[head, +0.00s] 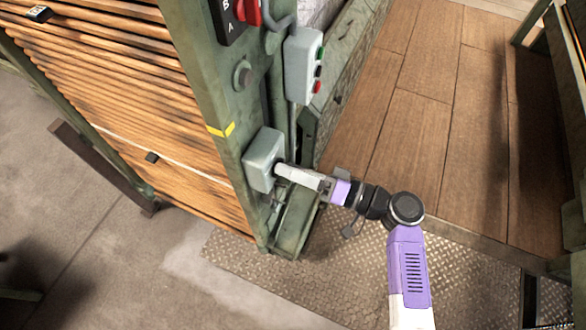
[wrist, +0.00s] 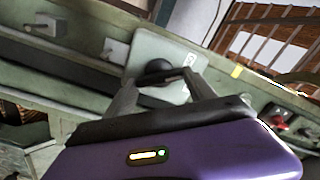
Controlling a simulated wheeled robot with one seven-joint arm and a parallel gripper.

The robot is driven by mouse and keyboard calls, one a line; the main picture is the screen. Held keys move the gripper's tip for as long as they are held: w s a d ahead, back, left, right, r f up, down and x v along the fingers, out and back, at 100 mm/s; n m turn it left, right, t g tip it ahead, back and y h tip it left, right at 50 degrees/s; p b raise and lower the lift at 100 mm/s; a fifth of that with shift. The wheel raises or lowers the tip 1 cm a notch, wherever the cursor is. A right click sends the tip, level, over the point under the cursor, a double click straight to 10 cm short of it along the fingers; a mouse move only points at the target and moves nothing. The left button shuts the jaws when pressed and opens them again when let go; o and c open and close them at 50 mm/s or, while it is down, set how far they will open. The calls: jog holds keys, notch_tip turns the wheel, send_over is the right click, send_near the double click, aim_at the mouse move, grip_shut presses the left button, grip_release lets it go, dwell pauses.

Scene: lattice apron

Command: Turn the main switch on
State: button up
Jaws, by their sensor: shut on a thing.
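A grey switch box (head: 262,158) is fixed to the green metal post, below the yellow tape mark. It also shows in the wrist view (wrist: 150,45), with a dark rotary knob (wrist: 157,72) on its face. I take this to be the main switch. My gripper (head: 281,170) reaches it from the right, its fingertips at the face of the box. In the wrist view my gripper (wrist: 160,80) has one finger on each side of the knob and is shut on it. The fingers hide part of the knob, and its on or off position cannot be read.
Above on the post are a red selector (head: 248,12) on a black plate marked A and B, and a push-button box (head: 303,66) with green, black and red buttons. Stacked wooden slats (head: 120,100) fill the left. Plank floor (head: 440,110) lies open at right.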

jog(key=shift+w+d+f+m+p, duration=0.1)
jog(key=shift+m+p, duration=0.35)
jog(key=shift+m, duration=1.3)
jog(key=shift+f+m+p, duration=0.1)
jog(key=shift+m+p, duration=0.35)
jog(key=shift+m, duration=1.3)
jog(key=o, duration=1.4)
jog(key=shift+d, duration=0.1)
jog(key=b+v, duration=0.1)
jog(key=v, duration=0.6)
jog(key=shift+d, duration=0.3)
